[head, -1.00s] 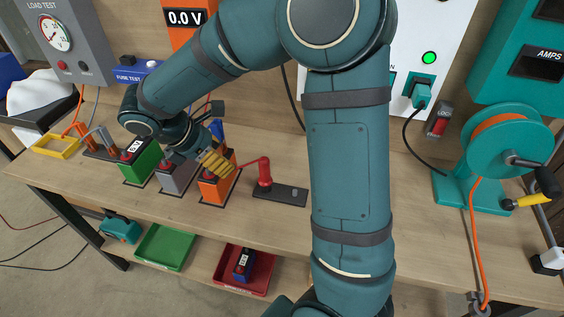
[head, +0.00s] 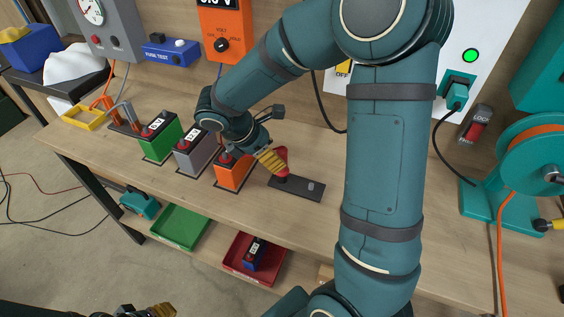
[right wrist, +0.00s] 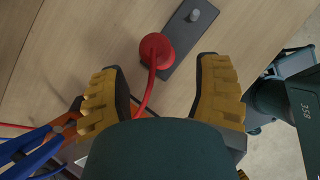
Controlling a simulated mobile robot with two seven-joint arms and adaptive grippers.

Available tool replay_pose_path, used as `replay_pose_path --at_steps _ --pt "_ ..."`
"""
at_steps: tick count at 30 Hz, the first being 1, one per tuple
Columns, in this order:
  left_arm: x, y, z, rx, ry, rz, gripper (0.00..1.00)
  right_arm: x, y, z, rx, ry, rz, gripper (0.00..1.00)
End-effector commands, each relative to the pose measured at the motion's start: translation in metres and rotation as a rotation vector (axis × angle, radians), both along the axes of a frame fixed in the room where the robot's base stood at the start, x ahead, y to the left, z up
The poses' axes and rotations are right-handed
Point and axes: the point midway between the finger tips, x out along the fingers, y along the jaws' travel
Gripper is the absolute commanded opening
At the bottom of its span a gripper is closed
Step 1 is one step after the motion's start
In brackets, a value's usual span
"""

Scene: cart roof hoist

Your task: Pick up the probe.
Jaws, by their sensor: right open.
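A red piece with a round head, which looks like the probe (head: 282,156), stands at the left end of a dark plate (head: 308,191) on the bench. In the right wrist view its red head (right wrist: 156,50) lies just beyond and between my fingertips, and a red stem or lead runs down from it behind my wrist. My right gripper (head: 272,160) is open, with its ribbed yellow fingers apart at the probe; it also shows in the right wrist view (right wrist: 162,92). I see no contact. My left gripper (head: 158,311) is partly cut off at the bottom left edge.
Orange (head: 233,173), grey (head: 196,154) and green (head: 162,138) battery-like boxes stand left of the probe. A green tray (head: 181,226) and a red tray (head: 235,262) sit below the bench. A teal reel (head: 530,165) stands at right; bench between is clear.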

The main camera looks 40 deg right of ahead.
Motion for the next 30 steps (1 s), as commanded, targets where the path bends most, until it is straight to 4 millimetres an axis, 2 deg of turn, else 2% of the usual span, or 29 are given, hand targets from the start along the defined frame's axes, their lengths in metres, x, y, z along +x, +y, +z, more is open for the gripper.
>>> replay_pose_path --at_steps 5,12,20,21,26,27,30 --pt "-0.001 0.0 -0.004 0.0 0.002 -0.002 0.47 -0.002 -0.008 -0.013 0.001 0.002 -0.002 0.64" --pt "-0.002 0.0 -0.013 -0.001 0.004 -0.005 0.47 -0.008 -0.025 -0.041 0.0 0.003 -0.002 0.64" --pt "-0.002 0.0 -0.013 -0.001 0.003 -0.005 0.47 -0.008 -0.028 -0.043 0.0 -0.001 0.001 0.64" --pt "-0.002 0.0 -0.013 -0.001 0.003 -0.005 0.47 -0.008 -0.028 -0.043 0.0 -0.001 0.001 0.59" --pt "-0.002 0.0 -0.013 -0.001 0.003 -0.005 0.47 -0.008 -0.028 -0.043 0.0 -0.001 -0.001 0.03" --pt "-0.002 0.0 -0.013 -0.001 0.003 -0.005 0.47 -0.008 -0.028 -0.043 0.0 -0.001 -0.001 0.0" --pt "-0.002 0.0 -0.013 -0.001 0.003 -0.005 0.47 -0.008 -0.028 -0.043 0.0 -0.001 -0.001 0.0"
